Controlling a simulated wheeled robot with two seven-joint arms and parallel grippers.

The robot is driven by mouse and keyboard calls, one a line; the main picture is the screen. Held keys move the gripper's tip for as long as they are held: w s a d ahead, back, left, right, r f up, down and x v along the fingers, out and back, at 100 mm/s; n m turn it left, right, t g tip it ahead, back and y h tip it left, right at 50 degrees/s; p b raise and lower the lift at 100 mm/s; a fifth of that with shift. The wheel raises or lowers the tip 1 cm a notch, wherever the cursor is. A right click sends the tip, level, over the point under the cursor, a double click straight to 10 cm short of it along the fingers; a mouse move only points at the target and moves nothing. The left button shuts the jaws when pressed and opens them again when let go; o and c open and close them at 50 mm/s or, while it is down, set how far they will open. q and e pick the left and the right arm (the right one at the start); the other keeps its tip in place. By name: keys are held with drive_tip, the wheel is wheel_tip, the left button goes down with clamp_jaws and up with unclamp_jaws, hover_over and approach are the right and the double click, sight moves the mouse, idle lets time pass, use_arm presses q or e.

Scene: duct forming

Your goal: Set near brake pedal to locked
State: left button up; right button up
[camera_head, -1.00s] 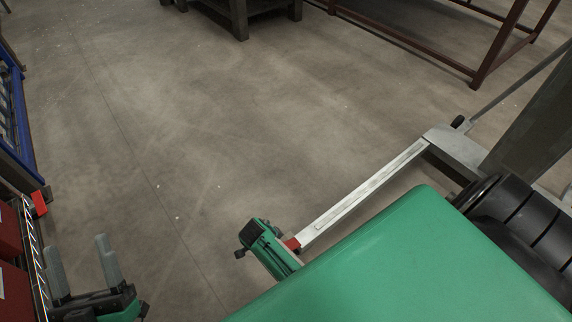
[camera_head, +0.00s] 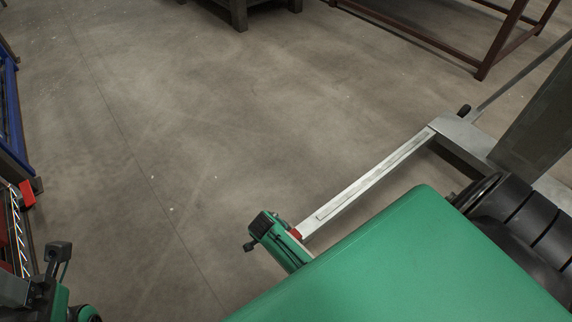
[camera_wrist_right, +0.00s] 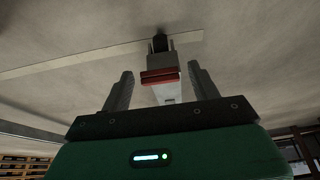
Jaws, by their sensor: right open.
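A red pedal (camera_head: 296,233) sits at the near end of a long pale metal leg (camera_head: 370,185) low over the floor. In the right wrist view the red pedal (camera_wrist_right: 160,77) shows straight ahead between the two grey fingers of my right gripper (camera_wrist_right: 160,70). They are apart, and I cannot tell whether they touch it. In the head view my right gripper's green and black body is right beside the pedal, its fingers hidden. My left gripper (camera_head: 45,285) is at the lower left, partly cut off; its fingers cannot be made out. The pedal's exact tilt is unclear.
A grey upright post (camera_head: 540,125) stands on the leg's far end at the right. A blue-framed rack (camera_head: 12,120) and another red part (camera_head: 27,193) are at the left edge. A dark red frame (camera_head: 490,55) is at the back. The floor between is clear.

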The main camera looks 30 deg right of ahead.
drive_tip(key=shift+b+x, duration=0.5)
drive_tip(key=shift+x, duration=0.3)
